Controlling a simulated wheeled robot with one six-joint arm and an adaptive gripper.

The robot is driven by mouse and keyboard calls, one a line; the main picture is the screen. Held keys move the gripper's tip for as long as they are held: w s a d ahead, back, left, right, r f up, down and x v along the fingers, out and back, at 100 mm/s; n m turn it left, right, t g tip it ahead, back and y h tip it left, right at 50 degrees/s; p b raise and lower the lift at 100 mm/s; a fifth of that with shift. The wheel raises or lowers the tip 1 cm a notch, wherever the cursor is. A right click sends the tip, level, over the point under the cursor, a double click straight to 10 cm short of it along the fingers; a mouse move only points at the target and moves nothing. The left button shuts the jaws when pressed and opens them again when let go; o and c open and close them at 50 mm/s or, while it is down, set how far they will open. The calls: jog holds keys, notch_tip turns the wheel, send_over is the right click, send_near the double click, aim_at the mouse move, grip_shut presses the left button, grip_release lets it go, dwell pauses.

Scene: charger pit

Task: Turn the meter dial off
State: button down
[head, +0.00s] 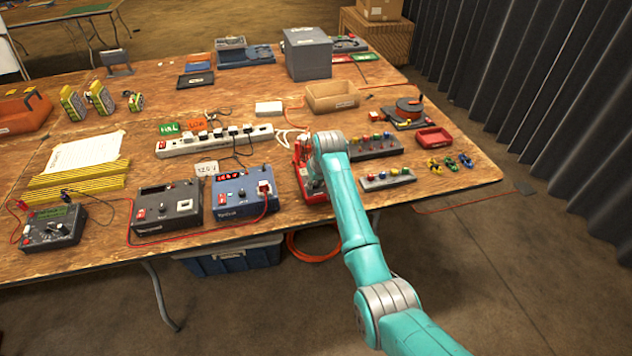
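The meter (52,228) is a dark grey box at the front left corner of the table. It has a lit green display and a dial on its face; the dial's setting is too small to read. A red lead and a black lead run from it. My gripper (308,165) is at the end of my teal arm, over the red device (316,190) near the table's front middle, far to the right of the meter. My wrist hides its fingers, and I cannot tell whether it touches the red device.
Two power supply boxes (167,206) (243,190) stand between the meter and my arm, with a red cable along the front edge. Behind them lie yellow strips (75,188) and a white power strip (215,141).

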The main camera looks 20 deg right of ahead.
dwell(0.3)
jog(key=n, duration=0.2)
jog(key=n+y, duration=0.1)
jog(key=n+g+y, duration=0.1)
jog(key=n, duration=0.1)
jog(key=shift+w+d+n, duration=0.1)
jog(key=shift+d+n, duration=0.15)
jog(key=shift+n, duration=0.05)
jog(key=n, duration=0.2)
jog(key=shift+n+g+y, duration=0.4)
jog(key=shift+w+d+n+g+y, duration=0.15)
jog(key=shift+n+g, duration=0.1)
jog(key=shift+n, duration=0.65)
jog(key=shift+a+n+g+y, duration=0.15)
jog(key=shift+n+g, duration=0.1)
jog(key=shift+n, duration=0.65)
jog(key=shift+d+f, duration=0.1)
jog(key=c, duration=0.9)
grip_release()
